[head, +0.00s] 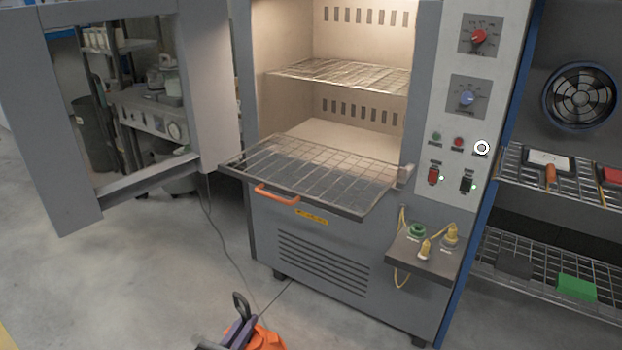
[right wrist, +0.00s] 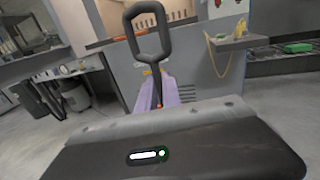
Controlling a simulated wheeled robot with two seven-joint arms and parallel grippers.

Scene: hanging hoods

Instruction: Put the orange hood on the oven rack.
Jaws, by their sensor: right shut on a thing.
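The orange hood (head: 266,339) shows only in part at the bottom edge of the head view. A black loop (head: 241,305) stands up above it, and it is large in the right wrist view (right wrist: 148,32). My right gripper (head: 238,328) is shut on the hood just below this loop; its purple fingers also show in the right wrist view (right wrist: 168,90). Most of the hood is hidden or out of frame. The oven rack (head: 318,172), a wire shelf with an orange handle, is pulled out of the open oven, beyond and above the gripper. It looks empty. My left gripper is out of view.
The oven door (head: 215,100) stands wide open to the left. A second wire rack (head: 345,75) sits higher inside the oven. A small side shelf (head: 428,257) with yellow and green fittings juts from the oven front. Shelving with a fan (head: 580,97) is at right. Floor in front is open.

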